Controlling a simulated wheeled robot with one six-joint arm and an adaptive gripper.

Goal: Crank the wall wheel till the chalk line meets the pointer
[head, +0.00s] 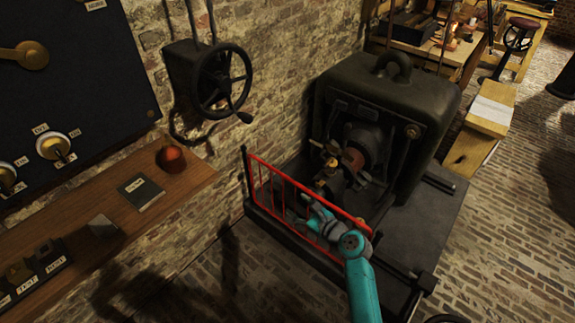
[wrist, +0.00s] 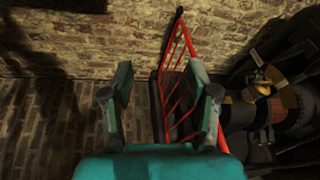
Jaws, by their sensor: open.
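The black wall wheel (head: 222,81) is mounted on a dark box on the brick wall, at the upper left of the head view. Its crank handle (head: 244,117) sticks out at the lower right of the rim. No chalk line or pointer can be made out at this size. My gripper (head: 310,210) is low beside the red railing, below and to the right of the wheel and well apart from it. In the wrist view my gripper (wrist: 161,82) has its fingers spread, with no object held between them. The wheel does not show in the wrist view.
The red railing (head: 268,185) stands close to my gripper; it also shows in the wrist view (wrist: 178,50). Behind it is a large dark machine (head: 385,95). A wooden shelf (head: 185,195) with a red ball (head: 171,158) juts from the wall below the wheel.

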